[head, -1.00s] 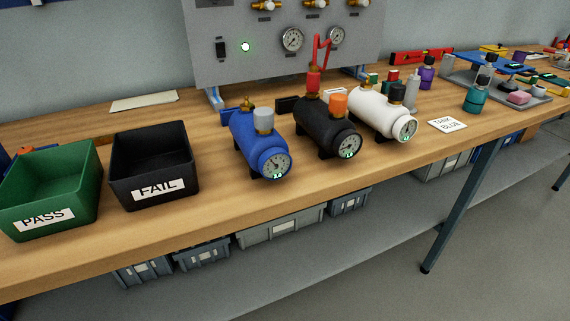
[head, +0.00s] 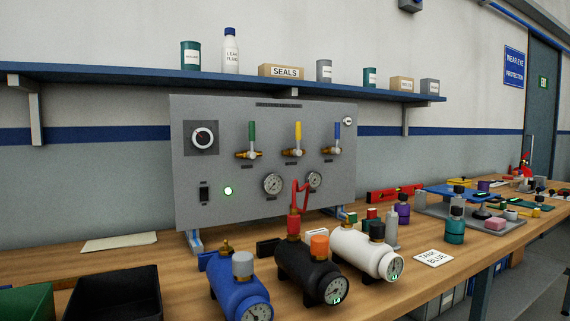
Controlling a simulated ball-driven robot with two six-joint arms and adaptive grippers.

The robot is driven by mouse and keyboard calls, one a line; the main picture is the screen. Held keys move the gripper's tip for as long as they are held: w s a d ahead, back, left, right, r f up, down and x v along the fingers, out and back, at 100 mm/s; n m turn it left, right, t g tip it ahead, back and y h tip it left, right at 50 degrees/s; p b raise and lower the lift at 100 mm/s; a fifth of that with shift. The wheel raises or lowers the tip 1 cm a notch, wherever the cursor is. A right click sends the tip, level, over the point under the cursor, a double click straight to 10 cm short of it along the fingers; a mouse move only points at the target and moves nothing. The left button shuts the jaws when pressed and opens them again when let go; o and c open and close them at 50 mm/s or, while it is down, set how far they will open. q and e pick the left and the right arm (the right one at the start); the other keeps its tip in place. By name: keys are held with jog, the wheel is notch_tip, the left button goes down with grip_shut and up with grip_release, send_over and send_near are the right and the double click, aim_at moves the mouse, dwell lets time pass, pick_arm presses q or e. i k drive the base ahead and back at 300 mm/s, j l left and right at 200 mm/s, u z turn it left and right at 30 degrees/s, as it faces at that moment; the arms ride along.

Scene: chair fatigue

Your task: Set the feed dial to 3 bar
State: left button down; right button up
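The feed dial (head: 202,138) is a round dial with a white rim on a dark square plate, at the upper left of the grey panel (head: 262,205). Its setting is too small to read. Two pressure gauges sit low on the panel, the left gauge (head: 273,184) and the right gauge (head: 314,180), the right one partly behind a red hose. A black switch (head: 204,194) and a lit green lamp (head: 228,191) are below the dial. Neither of my grippers is in view.
A blue tank (head: 236,293), a black tank (head: 308,268) and a white tank (head: 362,250) stand on the bench before the panel. A black bin (head: 115,297) and green bin (head: 27,303) are at left. A shelf (head: 150,76) runs above.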

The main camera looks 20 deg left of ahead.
aim_at(202, 138)
jog(key=j+u, duration=0.3)
jog(key=u, duration=0.15)
jog(key=j+u, duration=0.3)
jog(key=u, duration=0.15)
jog(key=i+j+u, duration=0.15)
jog(key=j+u, duration=0.15)
jog(key=u, duration=0.15)
